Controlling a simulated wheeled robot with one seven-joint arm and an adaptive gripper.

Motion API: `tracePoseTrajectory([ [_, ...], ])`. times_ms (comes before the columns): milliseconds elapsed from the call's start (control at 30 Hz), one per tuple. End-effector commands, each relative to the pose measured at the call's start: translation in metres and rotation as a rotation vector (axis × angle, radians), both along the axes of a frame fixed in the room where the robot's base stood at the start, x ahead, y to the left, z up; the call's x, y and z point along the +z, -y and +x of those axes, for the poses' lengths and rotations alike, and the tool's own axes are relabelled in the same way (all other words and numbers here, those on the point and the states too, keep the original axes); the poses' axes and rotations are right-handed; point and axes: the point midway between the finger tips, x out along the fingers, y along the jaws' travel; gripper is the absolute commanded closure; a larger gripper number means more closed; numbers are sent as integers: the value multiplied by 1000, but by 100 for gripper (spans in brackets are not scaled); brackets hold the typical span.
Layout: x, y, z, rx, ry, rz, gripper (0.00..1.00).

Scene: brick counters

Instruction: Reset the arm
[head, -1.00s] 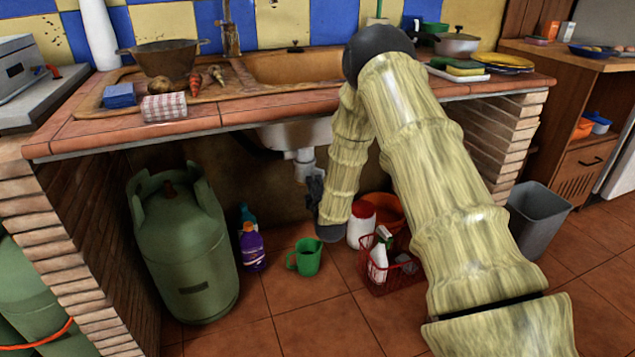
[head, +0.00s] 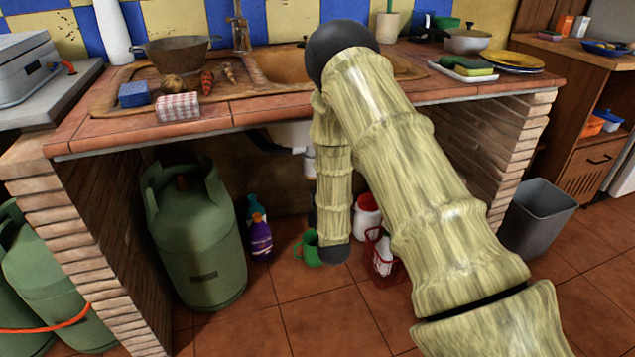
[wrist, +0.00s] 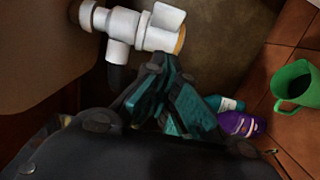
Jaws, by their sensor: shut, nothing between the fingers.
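My arm reaches over the counter front and bends down into the open space under the sink in the head view. My gripper is hidden there behind my own arm. In the wrist view my gripper (wrist: 178,100) is shut and empty, its teal finger pads close together. It is beneath the sink, beside the white drain pipe (wrist: 145,28), with no contact that I can make out.
A green gas cylinder (head: 193,240) stands left under the counter. A purple bottle (head: 260,238) and a green jug (head: 306,250) stand on the floor near my forearm. A grey bin (head: 537,217) stands right. The brick counter edge (head: 200,128) runs above.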

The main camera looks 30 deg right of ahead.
Motion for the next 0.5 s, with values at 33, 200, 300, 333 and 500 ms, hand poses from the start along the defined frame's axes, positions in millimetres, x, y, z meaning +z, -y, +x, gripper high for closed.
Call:
tracePoseTrajectory([
  [33, 2, -3, -8, 1, -3, -1, 100],
  [200, 1, -7, -24, -1, -1, -1, 100],
  [300, 0, -9, -30, -1, 0, 0, 100],
  [333, 0, -9, -30, 0, 0, 0, 100],
  [500, -1, -10, -32, 0, -3, 4, 100],
])
